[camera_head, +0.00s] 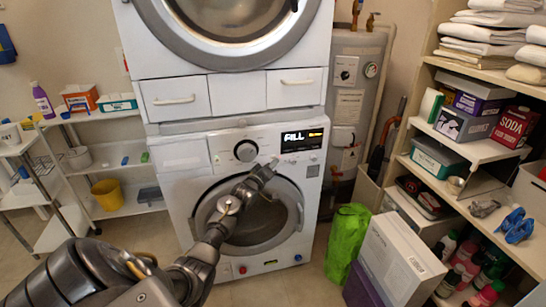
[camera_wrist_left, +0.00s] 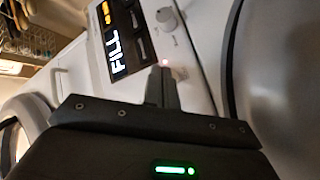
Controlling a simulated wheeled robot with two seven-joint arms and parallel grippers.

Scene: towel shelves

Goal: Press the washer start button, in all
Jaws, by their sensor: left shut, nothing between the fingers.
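The white front-loading washer (camera_head: 170,185) is the lower machine of a stack, its round door (camera_head: 262,222) closed. Its panel has a round knob (camera_head: 246,151) and a lit display (camera_head: 302,139) reading FILL. My left gripper (camera_head: 272,163) is shut and empty, with its tips at the panel just below and between knob and display. The left wrist view shows the closed fingers (camera_wrist_left: 163,72) at a small glowing reddish button (camera_wrist_left: 166,63), beside the display (camera_wrist_left: 118,40) and near the knob (camera_wrist_left: 166,20). The tips partly hide the button; I cannot tell whether they touch it. My right gripper is not in view.
A second machine with drawers (camera_head: 174,100) sits above the washer. A grey water tank (camera_head: 352,95) stands behind at right. Shelves line both sides.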

